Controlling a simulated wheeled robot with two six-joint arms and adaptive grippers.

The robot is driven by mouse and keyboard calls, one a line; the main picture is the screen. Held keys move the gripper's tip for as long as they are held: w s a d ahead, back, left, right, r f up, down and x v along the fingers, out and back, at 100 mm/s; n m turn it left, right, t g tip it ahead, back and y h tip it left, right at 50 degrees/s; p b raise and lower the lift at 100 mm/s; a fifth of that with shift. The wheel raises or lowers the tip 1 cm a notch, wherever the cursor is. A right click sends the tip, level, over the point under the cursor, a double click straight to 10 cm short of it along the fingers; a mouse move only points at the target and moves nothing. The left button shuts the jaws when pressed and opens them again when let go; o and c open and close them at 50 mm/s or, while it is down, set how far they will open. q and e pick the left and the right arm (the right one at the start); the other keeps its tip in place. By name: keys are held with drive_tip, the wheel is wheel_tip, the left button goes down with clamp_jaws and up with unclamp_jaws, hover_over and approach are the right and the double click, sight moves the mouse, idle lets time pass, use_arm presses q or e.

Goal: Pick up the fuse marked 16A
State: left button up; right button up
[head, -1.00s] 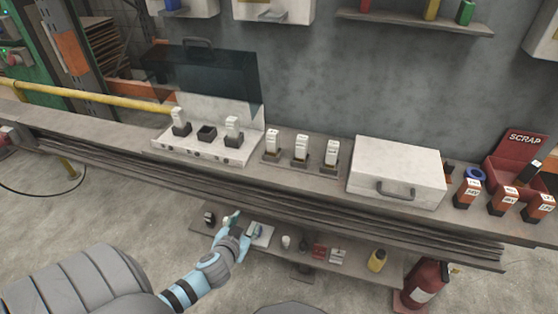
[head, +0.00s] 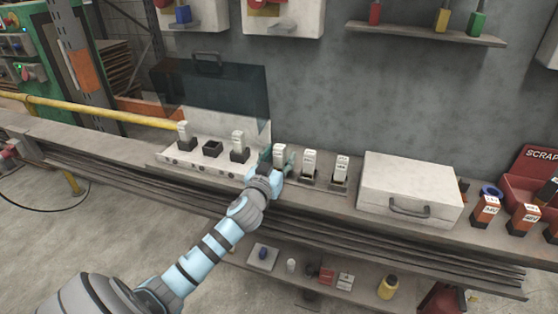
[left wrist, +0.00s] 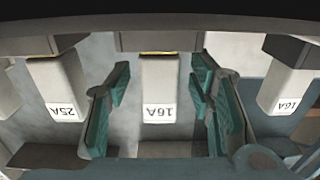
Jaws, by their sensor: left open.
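A white fuse marked 16A (left wrist: 159,85) stands upright in a dark holder between my left gripper's two teal fingers. My left gripper (left wrist: 160,90) is open, with a visible gap on each side of this fuse. In the head view it is the leftmost fuse (head: 279,153) of the shelf row, with my left gripper (head: 280,162) around it. In the left wrist view, a fuse marked 25A (left wrist: 60,85) is on the left, and another fuse (left wrist: 285,88), seemingly also marked 16A, is on the right. The labels appear upside down. My right gripper is not in view.
A white fuse panel (head: 187,157) with a raised dark clear cover (head: 225,88) stands left of my gripper. It holds two fuses and an empty socket. A closed white case (head: 410,185) and a red scrap bin (head: 545,165) stand to the right.

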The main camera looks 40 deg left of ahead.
use_arm(q)
drive_tip(key=shift+w, duration=0.2)
drive_tip(key=shift+s, duration=0.1)
clamp_jaws()
drive_tip(key=shift+r, duration=0.1)
